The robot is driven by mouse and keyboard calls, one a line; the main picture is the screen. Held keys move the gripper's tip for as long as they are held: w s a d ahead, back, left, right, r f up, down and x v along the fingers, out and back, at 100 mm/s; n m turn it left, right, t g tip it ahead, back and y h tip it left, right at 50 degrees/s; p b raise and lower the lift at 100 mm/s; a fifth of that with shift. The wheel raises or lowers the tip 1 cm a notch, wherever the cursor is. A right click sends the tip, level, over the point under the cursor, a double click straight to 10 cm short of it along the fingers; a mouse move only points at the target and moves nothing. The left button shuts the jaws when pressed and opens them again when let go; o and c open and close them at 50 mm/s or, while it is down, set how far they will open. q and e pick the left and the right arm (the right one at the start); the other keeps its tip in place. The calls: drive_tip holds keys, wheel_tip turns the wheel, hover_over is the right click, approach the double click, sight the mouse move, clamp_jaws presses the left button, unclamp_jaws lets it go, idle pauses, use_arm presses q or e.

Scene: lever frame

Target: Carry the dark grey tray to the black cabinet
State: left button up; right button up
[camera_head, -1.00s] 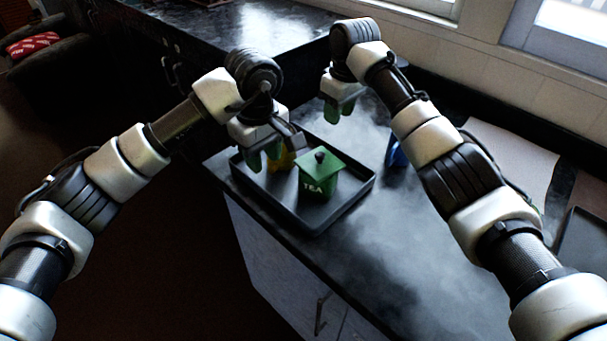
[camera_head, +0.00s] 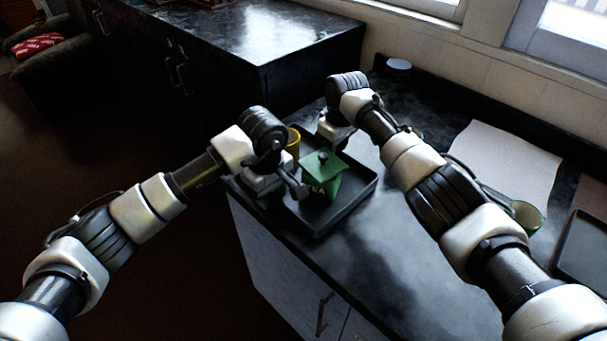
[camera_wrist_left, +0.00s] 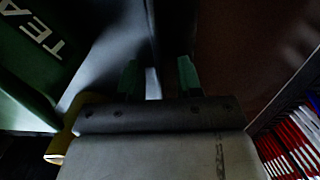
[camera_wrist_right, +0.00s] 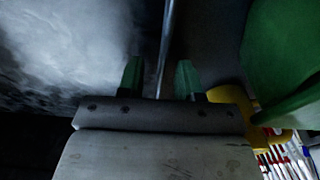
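The dark grey tray (camera_head: 345,207) lies on the dark counter near its front left edge. It carries a green TEA canister (camera_head: 322,178) and a yellow cup (camera_head: 293,142), partly hidden. My left gripper (camera_head: 268,195) is low at the tray's left side. In the left wrist view its fingers (camera_wrist_left: 160,80) stand apart on either side of a thin rim. My right gripper (camera_head: 333,140) is at the tray's far side, its fingertips hidden in the head view. In the right wrist view its fingers (camera_wrist_right: 160,80) are apart around a thin rim. The black cabinet (camera_head: 285,45) stands behind, its top mostly clear.
A light sheet (camera_head: 505,160) lies on the counter at right, with a green-rimmed cup (camera_head: 526,215) near it. Another dark tray (camera_head: 585,245) is at the right edge. Dark floor is open at left.

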use_arm(q)
drive_tip(key=shift+f, duration=0.15)
use_arm(e)
drive_tip(key=shift+f, duration=0.15)
use_arm(q)
drive_tip(key=shift+c, duration=0.3)
use_arm(e)
drive_tip(key=shift+c, duration=0.3)
use_arm(q)
clamp_jaws()
use_arm(e)
clamp_jaws()
use_arm(q)
drive_tip(key=shift+r, duration=0.2)
use_arm(e)
drive_tip(key=shift+w+r, duration=0.1)
drive_tip(key=shift+r, duration=0.15)
